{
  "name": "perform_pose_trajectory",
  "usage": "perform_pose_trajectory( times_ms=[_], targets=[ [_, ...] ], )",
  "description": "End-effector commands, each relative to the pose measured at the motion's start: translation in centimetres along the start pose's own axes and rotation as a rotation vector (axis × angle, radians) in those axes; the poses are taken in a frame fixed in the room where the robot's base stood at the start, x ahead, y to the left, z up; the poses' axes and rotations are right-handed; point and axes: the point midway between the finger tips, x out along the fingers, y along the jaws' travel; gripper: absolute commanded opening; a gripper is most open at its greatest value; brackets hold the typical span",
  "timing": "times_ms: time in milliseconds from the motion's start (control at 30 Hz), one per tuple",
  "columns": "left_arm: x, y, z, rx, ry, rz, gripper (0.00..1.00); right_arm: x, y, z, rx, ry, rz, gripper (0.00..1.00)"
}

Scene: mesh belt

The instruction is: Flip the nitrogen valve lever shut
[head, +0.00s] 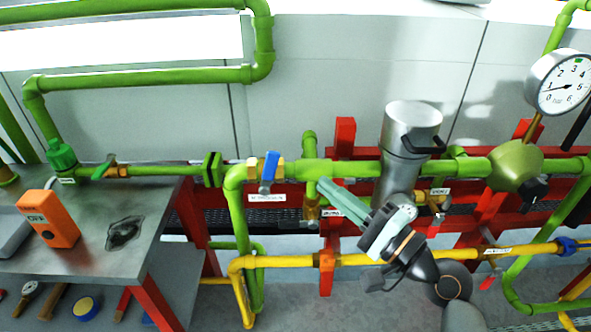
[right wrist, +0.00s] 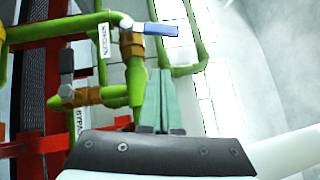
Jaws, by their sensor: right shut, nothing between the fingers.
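The nitrogen valve's blue lever (head: 270,166) stands nearly upright in the head view, across the horizontal green pipe at its yellow-brass valve body (head: 253,170). In the right wrist view, the blue lever (right wrist: 155,29) extends right from the brass valve (right wrist: 131,44), beside the "NITROGEN" label (right wrist: 103,41). My right gripper (head: 322,184) is shut and empty. In the head view its fingertips are to the right of and slightly below the lever, apart from it. In the wrist view the closed fingers (right wrist: 161,72) appear below the lever. My left gripper is not in view.
A lower brass valve (head: 312,208) is close to the right fingers; the wrist view shows a "BYPASS" label (right wrist: 78,128). A grey cylinder (head: 411,122) and red rack (head: 345,135) stand near the arm. A yellow pipe (head: 375,259) runs below. A bench (head: 95,245) is at left.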

Motion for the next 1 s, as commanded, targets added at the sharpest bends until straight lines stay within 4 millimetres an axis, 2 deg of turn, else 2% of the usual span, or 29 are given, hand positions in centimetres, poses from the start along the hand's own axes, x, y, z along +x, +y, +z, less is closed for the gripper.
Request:
perform_pose_trajectory(
  times_ms=[33,133,333,667,1000],
  targets=[
    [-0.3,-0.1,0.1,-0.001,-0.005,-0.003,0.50,1.3,-0.3,0.2,0.001,-0.003,-0.003,0.00],
    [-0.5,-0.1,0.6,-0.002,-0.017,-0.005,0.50,3.3,-0.2,0.1,0.001,-0.003,-0.002,0.00],
    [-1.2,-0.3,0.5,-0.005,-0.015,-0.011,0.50,5.2,-0.1,2.0,0.001,-0.001,0.001,0.00],
    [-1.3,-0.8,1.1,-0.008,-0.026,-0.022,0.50,6.0,0.2,2.9,-0.002,0.000,0.002,0.00],
    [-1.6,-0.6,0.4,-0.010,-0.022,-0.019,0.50,6.1,-0.1,2.9,-0.011,0.001,0.012,0.00]
  ],
)
